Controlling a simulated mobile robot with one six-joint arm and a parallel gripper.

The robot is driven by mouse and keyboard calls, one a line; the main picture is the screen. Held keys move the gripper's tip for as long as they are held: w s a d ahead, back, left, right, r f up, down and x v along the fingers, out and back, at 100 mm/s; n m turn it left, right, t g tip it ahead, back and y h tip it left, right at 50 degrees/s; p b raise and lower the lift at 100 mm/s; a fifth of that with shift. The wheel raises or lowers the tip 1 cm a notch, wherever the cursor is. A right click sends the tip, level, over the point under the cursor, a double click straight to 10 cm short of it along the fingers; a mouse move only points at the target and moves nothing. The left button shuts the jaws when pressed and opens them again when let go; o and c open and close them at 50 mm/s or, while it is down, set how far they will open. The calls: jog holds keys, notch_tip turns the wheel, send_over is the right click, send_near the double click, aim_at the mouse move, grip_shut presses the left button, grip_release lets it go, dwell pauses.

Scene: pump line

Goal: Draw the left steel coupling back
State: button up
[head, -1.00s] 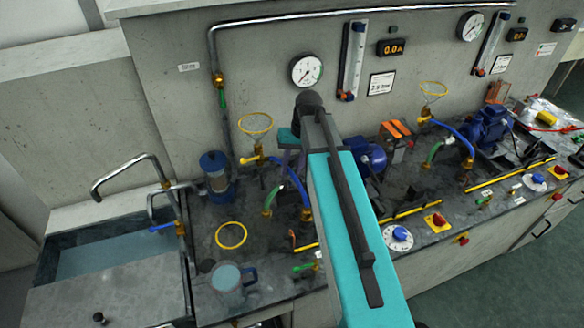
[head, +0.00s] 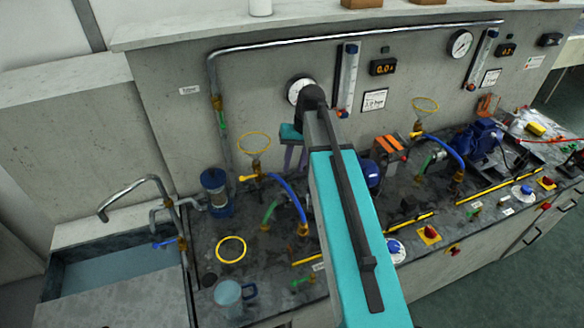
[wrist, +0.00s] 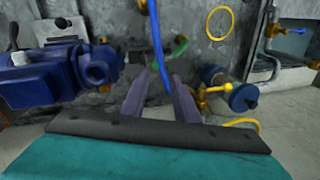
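My gripper (head: 294,155) hangs above the left part of the bench, near the blue hose (head: 290,195). In the wrist view its two purple fingers (wrist: 160,98) are apart with nothing clearly held between them. The blue hose (wrist: 158,55) shows just beyond the fingertips, and I cannot tell whether it touches them. The left blue pump motor (head: 371,172) is partly behind my arm. A large blue pump body (wrist: 50,75) fills the left of the wrist view. I cannot pick out the left steel coupling; my arm covers part of that bench area in the head view.
A yellow-ringed funnel (head: 254,142) and a blue-capped glass filter (head: 216,190) stand left of my gripper. A mug (head: 229,293) stands near the front edge, with a sink (head: 110,262) farther left. A pressure gauge (head: 295,90) is on the wall behind.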

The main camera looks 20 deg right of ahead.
jog(key=shift+d+r+p, duration=0.25)
jog(key=shift+r+p, duration=0.2)
jog(key=shift+r, duration=0.75)
jog(key=shift+d+r+p, duration=0.2)
jog(key=shift+r+p, duration=0.2)
jog(key=shift+r, duration=0.75)
